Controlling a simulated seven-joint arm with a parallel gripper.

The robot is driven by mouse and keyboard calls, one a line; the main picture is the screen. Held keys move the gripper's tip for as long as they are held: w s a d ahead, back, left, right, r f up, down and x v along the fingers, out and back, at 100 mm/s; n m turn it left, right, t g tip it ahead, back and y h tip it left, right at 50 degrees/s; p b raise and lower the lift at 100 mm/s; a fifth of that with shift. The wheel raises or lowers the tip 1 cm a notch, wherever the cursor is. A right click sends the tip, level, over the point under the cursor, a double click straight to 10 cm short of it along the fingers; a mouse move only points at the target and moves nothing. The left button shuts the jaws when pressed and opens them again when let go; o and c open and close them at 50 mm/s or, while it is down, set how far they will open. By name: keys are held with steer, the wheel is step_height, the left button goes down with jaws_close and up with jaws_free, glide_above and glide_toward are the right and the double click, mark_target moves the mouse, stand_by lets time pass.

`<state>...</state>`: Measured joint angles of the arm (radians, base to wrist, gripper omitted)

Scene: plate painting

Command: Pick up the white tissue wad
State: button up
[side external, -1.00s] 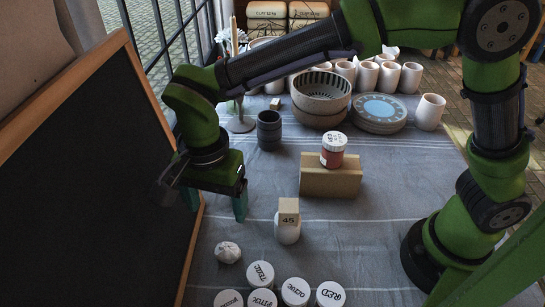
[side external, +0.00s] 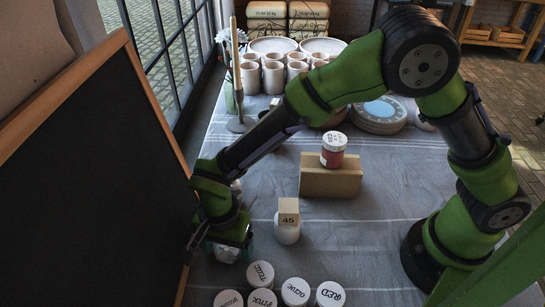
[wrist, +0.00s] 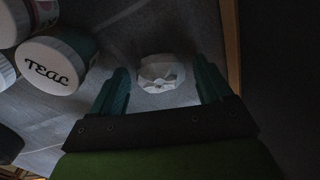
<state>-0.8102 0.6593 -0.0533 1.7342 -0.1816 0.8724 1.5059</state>
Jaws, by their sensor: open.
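The white tissue wad (wrist: 161,71) lies on the grey cloth. In the wrist view it sits between and a little beyond the fingertips of my open gripper (wrist: 163,82), with cloth showing on both sides of it. In the side external view the wad (side external: 227,253) is partly hidden under my gripper (side external: 226,250), which is low over it. I cannot tell whether the fingers touch the wad.
Several lidded paint jars stand close by, including the TEAL jar (wrist: 57,62). A white cup with a block marked 45 (side external: 289,211) stands to the right. A dark framed board (side external: 75,170) rises at the left. A red jar (side external: 333,150) tops a wooden block (side external: 331,181).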

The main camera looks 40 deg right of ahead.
steer(key=shift+f, duration=0.1)
steer(key=shift+c, duration=0.3)
jaws_close()
